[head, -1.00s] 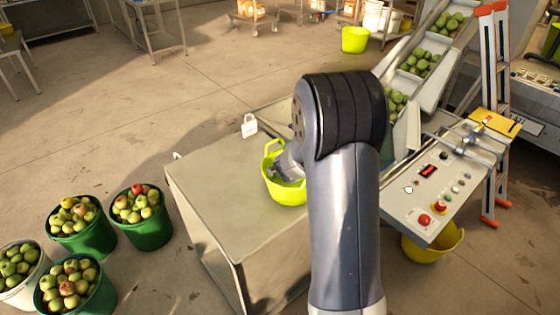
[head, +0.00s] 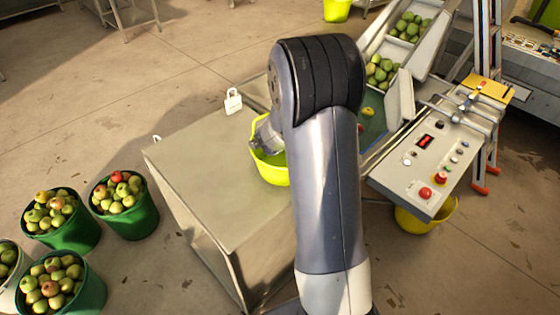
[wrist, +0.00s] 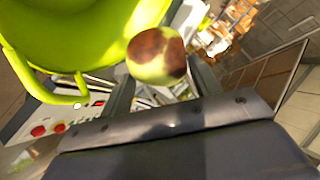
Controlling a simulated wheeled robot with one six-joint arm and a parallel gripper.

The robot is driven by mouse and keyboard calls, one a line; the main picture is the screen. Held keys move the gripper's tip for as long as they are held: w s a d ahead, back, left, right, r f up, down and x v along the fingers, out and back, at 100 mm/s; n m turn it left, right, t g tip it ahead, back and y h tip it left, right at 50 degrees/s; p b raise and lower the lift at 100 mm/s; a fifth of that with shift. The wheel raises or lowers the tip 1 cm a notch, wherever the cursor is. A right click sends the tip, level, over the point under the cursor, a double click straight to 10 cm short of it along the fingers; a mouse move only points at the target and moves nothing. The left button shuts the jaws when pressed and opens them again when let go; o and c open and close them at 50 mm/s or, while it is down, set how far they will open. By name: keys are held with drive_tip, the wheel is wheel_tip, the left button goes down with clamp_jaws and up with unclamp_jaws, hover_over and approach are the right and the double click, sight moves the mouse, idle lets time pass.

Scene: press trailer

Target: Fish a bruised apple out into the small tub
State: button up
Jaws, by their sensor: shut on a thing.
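A small lime-yellow tub (head: 276,173) stands on the metal table, partly hidden behind my arm. Its inside (wrist: 70,35) fills the upper left of the wrist view, with a handle at its rim. My gripper (wrist: 160,84) is shut on a green apple (wrist: 156,55) with a large brown bruise, seen between the two fingers. The apple appears beside the tub's rim in the wrist view; its height over the tub cannot be told. In the head view the wrist end of my arm (head: 266,135) is at the tub's back-left rim, and the apple is hidden.
The metal table (head: 205,170) has free room left of the tub. A white padlock-shaped tag (head: 233,101) stands at its back edge. A conveyor with green apples (head: 380,70) and a control panel (head: 430,165) are at the right. Green buckets of apples (head: 125,205) stand on the floor at left.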

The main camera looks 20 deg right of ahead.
drive_tip(key=shift+f+b, duration=0.35)
drive_tip(key=shift+f, duration=0.3)
drive_tip(key=o, duration=1.2)
drive_tip(key=shift+c, duration=0.2)
drive_tip(key=p+v, duration=0.1)
drive_tip(key=v, duration=1)
drive_tip(key=shift+w+d, duration=0.1)
